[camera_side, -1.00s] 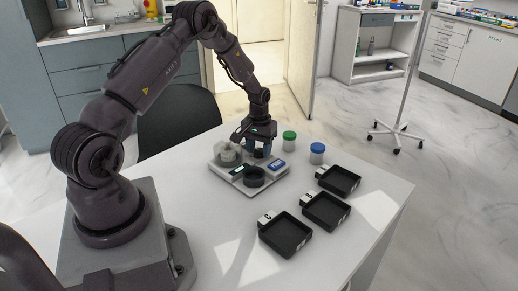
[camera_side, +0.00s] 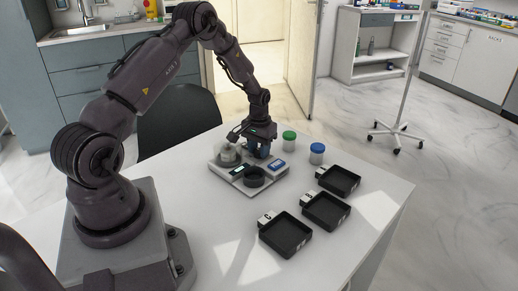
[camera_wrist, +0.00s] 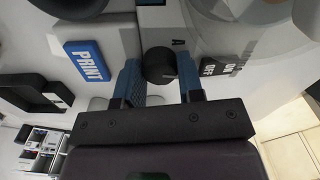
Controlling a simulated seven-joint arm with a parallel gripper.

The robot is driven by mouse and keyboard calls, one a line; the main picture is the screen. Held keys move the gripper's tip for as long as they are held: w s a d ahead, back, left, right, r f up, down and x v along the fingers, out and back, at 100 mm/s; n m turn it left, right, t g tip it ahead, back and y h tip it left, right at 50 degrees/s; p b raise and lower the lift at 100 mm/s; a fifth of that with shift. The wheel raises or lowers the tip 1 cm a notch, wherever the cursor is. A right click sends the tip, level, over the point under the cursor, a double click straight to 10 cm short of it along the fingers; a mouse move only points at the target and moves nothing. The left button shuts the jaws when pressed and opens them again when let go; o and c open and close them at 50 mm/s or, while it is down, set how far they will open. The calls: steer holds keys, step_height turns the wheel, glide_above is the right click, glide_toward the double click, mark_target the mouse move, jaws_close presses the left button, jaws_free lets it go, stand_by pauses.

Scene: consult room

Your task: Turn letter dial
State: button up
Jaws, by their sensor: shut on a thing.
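The letter dial (camera_wrist: 159,64) is a small black knob on a white device, with a letter A printed beside it in the wrist view. My gripper (camera_wrist: 160,78) has a blue-padded finger on each side of the dial and is shut on it. In the side view my gripper (camera_side: 260,150) stands pointing down over the middle of the white device (camera_side: 273,179), and its fingers hide the dial.
A round black holder (camera_side: 254,177) and a pale round part (camera_side: 228,154) sit on the device. A green-lidded jar (camera_side: 289,139) and a blue-lidded jar (camera_side: 317,154) stand behind it. Black trays (camera_side: 285,254) lie to the right. The table front is clear.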

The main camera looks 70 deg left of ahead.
steer(key=m, duration=0.4)
steer(key=shift+m, duration=2.2)
steer(key=o, duration=0.7)
steer(key=shift+c, duration=0.2)
step_height(320, 180, up, 13)
